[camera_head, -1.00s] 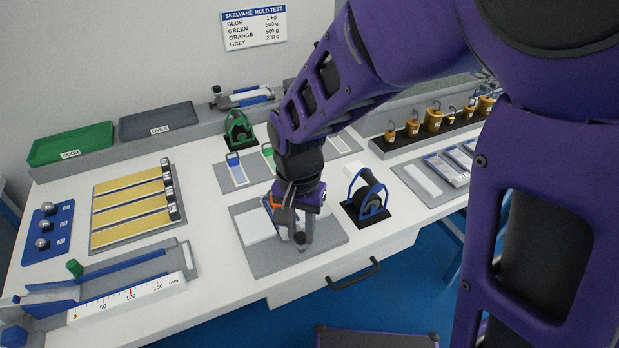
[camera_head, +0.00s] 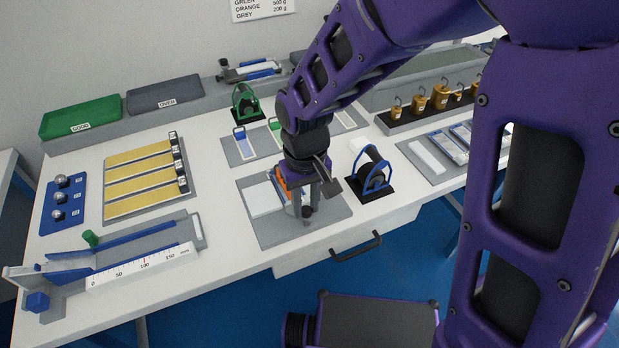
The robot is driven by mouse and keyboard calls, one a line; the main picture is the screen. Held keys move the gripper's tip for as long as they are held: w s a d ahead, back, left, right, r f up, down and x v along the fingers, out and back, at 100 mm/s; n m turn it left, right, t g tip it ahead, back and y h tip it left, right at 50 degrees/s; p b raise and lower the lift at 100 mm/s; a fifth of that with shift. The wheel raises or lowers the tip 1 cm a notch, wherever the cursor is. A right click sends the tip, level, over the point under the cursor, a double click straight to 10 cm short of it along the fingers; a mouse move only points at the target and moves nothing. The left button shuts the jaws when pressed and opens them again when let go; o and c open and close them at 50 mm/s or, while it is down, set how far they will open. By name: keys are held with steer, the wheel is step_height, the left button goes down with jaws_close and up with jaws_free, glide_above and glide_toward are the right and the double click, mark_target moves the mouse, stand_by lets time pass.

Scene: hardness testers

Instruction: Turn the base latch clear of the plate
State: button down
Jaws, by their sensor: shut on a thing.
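My gripper (camera_head: 306,208) points down, low over a grey mat (camera_head: 270,234) near the front edge of the bench. It is shut. A small orange-and-blue piece (camera_head: 284,192) shows at its left side, close against the fingers, and is mostly hidden. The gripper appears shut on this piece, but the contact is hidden. A flat white plate (camera_head: 262,199) lies on the mat just left of the gripper. I cannot make out the base latch clearly; the fingers and wrist cover that spot.
A blue-framed roller (camera_head: 373,178) stands close on the right. Brass weights (camera_head: 440,98) stand at back right. Bare bench lies between the mat and the yellow strips.

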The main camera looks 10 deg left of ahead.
mark_target(306, 210)
steer(key=n+p, duration=0.1)
steer(key=n, duration=0.3)
steer(key=shift+r+p, duration=0.1)
steer(key=shift+p, duration=0.3)
steer(key=shift+n+p, duration=0.75)
steer(key=shift+n, duration=1.45)
steer(key=c, duration=0.7)
jaws_free()
steer(key=shift+o, duration=0.2)
step_height(306, 210, up, 17)
steer(key=p, duration=0.3)
steer(key=shift+r, duration=0.15)
